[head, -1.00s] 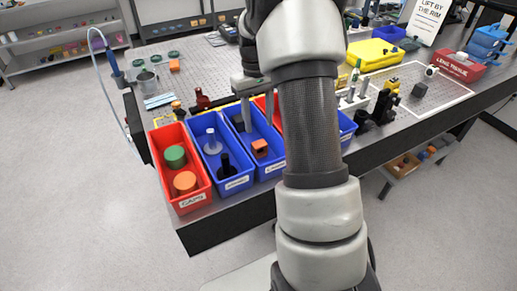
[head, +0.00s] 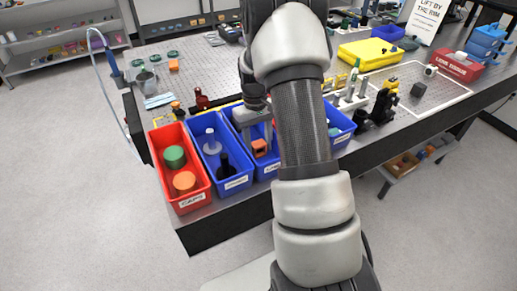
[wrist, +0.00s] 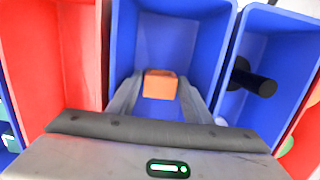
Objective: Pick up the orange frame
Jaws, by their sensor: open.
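The orange frame (head: 259,147) looks like a small orange block and sits inside a blue bin (head: 266,175). In the wrist view the orange frame (wrist: 160,85) lies between the two fingers of my gripper (wrist: 158,92). In the head view my gripper (head: 262,128) reaches down into the same bin, around the frame. The underside of the frame is hidden, and my arm covers part of the bins to the right.
A blue bin (head: 232,184) with a dark post and a pale disc stands to the left. Beyond it is a red bin (head: 192,200) with green and orange round pieces. Bin walls stand close on both sides of my gripper. Black optic mounts (head: 383,105) stand to the right.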

